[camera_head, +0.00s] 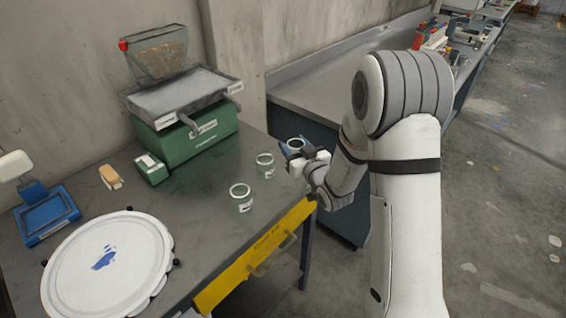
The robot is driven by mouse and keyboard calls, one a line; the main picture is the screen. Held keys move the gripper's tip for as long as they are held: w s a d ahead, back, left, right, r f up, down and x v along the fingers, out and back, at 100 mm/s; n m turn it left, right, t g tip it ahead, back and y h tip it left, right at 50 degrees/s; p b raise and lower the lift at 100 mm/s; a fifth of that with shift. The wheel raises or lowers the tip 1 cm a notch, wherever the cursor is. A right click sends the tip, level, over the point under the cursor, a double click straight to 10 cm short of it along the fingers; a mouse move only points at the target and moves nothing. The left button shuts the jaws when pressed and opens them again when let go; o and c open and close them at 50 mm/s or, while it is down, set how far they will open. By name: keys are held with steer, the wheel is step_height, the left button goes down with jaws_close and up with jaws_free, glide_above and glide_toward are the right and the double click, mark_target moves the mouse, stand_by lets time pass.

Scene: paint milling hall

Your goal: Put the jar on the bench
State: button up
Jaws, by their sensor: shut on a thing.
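My gripper (292,152) is near the right corner of the dark-topped bench (195,222). It is shut on a small jar (296,143) with a pale green rim and dark inside. My gripper and arm hide most of this jar. It appears upright, at or just past the bench's right edge. I cannot tell its height or whether it touches anything. Two similar open jars stand upright on the bench: one (241,198) towards the front edge, one (265,166) behind it.
A green machine with a grey tray (185,105) stands at the back. A round white lid-like disc (125,255), a blue scale (45,215), a small green box (151,170) and a tan brush-like item (110,177) occupy the left. A second bench (320,88) runs behind my arm.

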steer(key=shift+a+f+p, duration=0.2)
steer(key=shift+f+p, duration=0.15)
steer(key=shift+f, duration=2.45)
steer(key=shift+f, duration=0.1)
steer(key=o, duration=0.8)
steer(key=shift+c, duration=0.2)
